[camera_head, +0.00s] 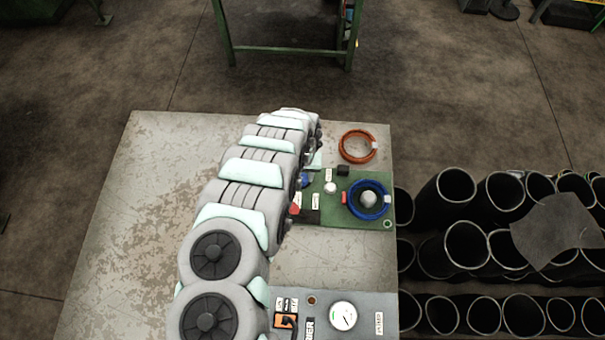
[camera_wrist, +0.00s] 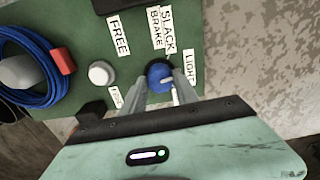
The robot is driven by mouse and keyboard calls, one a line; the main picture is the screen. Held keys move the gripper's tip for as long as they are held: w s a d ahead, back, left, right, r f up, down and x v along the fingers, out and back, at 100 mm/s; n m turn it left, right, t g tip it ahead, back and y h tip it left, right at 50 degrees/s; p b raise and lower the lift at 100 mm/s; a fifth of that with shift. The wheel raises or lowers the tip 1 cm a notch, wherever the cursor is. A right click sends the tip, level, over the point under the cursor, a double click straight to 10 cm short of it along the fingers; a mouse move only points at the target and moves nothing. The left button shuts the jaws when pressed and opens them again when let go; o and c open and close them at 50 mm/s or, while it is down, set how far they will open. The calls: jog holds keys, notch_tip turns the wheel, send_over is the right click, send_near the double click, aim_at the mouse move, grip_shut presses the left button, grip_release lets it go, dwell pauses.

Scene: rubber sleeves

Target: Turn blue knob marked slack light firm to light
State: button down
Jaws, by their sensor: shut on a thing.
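The blue knob (camera_wrist: 159,76) sits on the green panel (camera_wrist: 225,15) in the wrist view. My gripper (camera_wrist: 161,88) has a finger on each side of the knob and is shut on it. A pale pointer mark shows on the knob's lower right part, partly between the fingers. The SLACK label (camera_wrist: 167,28) is above the knob and the LIGHT label (camera_wrist: 190,67) is to its right. A label below left is partly hidden and hard to read. In the head view a bit of the blue knob (camera_head: 306,181) shows beside my arm; the gripper is mostly hidden there.
A white button (camera_wrist: 101,73), a FREE label (camera_wrist: 119,36) and a blue coil (camera_wrist: 45,75) with a red piece lie left of the knob. An orange ring (camera_head: 345,157) lies behind the panel. A grey gauge panel (camera_head: 370,305) is at the table's front. The table's left side is clear.

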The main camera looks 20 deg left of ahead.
aim_at(303, 177)
jog(key=shift+m, duration=1.1)
jog(key=c, duration=0.9)
grip_release()
jog(key=shift+r, duration=0.15)
notch_tip(303, 177, up, 11)
jog(key=shift+f+p, duration=0.2)
jog(key=shift+p, duration=0.15)
